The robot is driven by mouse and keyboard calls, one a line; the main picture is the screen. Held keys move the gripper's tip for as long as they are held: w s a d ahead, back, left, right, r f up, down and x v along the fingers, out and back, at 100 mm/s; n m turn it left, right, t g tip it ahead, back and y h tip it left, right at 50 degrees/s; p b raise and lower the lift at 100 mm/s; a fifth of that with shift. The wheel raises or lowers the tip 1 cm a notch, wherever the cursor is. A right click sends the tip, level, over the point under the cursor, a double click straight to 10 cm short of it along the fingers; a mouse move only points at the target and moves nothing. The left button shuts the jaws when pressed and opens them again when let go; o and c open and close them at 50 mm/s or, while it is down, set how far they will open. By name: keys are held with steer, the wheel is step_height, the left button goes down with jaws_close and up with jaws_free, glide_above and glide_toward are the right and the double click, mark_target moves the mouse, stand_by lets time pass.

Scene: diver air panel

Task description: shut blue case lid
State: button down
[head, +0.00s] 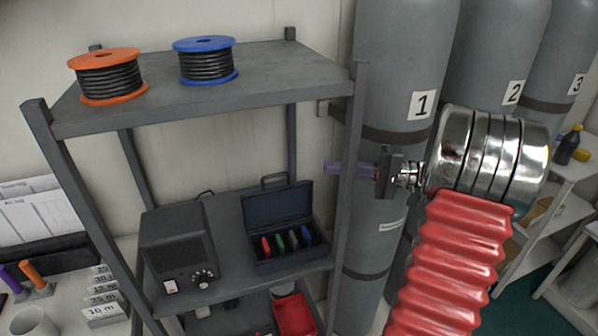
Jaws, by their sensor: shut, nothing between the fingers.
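The blue case (286,257) sits on the middle shelf of the grey rack, right of the black radio-like box. Its dark blue lid (278,206) stands open, tilted up at the back, with a handle on its top edge. Several coloured items, red, green, grey and blue, stand in a row inside. My gripper (335,168) has purple fingers and is shut and empty. In the picture it shows beside the rack's right front post, above and right of the lid, apart from it. My red ribbed arm sleeve reaches up from the lower right.
The rack's right post (347,200) stands between my wrist and the case in the picture. Its top shelf (262,68) holds an orange spool (108,77) and a blue spool (206,62). The black box (178,245) stands left of the case. Grey cylinders (400,60) stand behind my arm.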

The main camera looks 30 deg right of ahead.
mark_target(277, 198)
steer(key=w+a, duration=0.1)
steer(key=a, duration=0.5)
steer(key=w+a, duration=0.1)
steer(key=a, duration=0.1)
steer(key=shift+w+a, duration=0.35)
steer(key=shift+a, duration=0.05)
stand_by(0.4)
